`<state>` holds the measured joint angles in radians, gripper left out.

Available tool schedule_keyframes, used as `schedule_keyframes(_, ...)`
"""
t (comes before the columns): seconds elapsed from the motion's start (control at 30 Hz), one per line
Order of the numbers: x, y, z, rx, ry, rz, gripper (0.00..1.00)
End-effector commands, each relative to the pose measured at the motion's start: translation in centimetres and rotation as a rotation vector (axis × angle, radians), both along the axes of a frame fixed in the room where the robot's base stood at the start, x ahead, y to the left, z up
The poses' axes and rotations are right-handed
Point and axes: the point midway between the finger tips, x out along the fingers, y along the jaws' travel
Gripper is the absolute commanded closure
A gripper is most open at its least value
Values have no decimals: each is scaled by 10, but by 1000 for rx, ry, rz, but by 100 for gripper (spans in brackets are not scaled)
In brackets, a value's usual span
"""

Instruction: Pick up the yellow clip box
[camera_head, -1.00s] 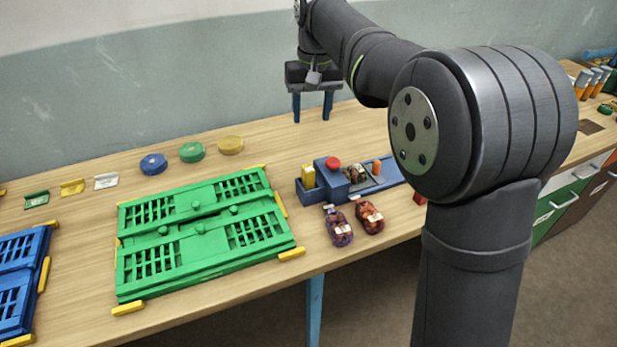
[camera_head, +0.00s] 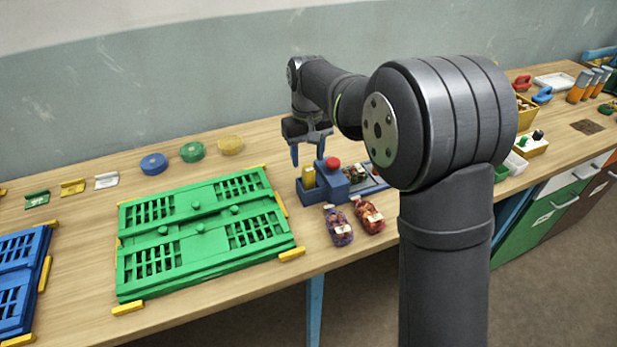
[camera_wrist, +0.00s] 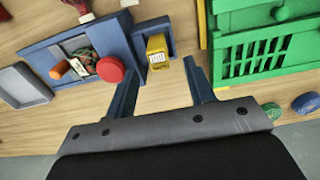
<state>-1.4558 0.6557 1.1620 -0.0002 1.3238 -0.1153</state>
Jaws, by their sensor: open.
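The yellow clip box (camera_head: 308,176), a small upright block, stands in the left end of the blue station (camera_head: 334,188). In the wrist view the clip box (camera_wrist: 157,50) shows a white label and sits in a blue compartment beside a red button. My gripper (camera_head: 308,158) is open and empty, just behind and above the clip box. In the wrist view its two blue fingers (camera_wrist: 160,68) point toward the clip box, which lies between and beyond the tips, apart from them.
The red button (camera_head: 332,163) rises beside the clip box. A green slatted crate (camera_head: 190,229) lies to the left. Two filled sacks (camera_head: 339,227) lie in front of the station. Blue, green and yellow discs (camera_head: 192,152) stand behind. Bare tabletop lies behind the station.

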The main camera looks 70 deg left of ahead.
Motion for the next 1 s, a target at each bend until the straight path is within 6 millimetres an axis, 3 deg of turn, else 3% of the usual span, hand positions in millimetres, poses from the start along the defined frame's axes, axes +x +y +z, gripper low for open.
schedule_keyframes(0.33,3,1,-46,-3,0,-1,51)
schedule_keyframes(0.63,3,1,-51,0,0,-1,51)
schedule_keyframes(0.67,3,1,-51,0,0,-1,53)
schedule_keyframes(0.9,3,1,-51,0,0,-1,99)
schedule_keyframes(1.0,3,1,-51,0,0,0,99)
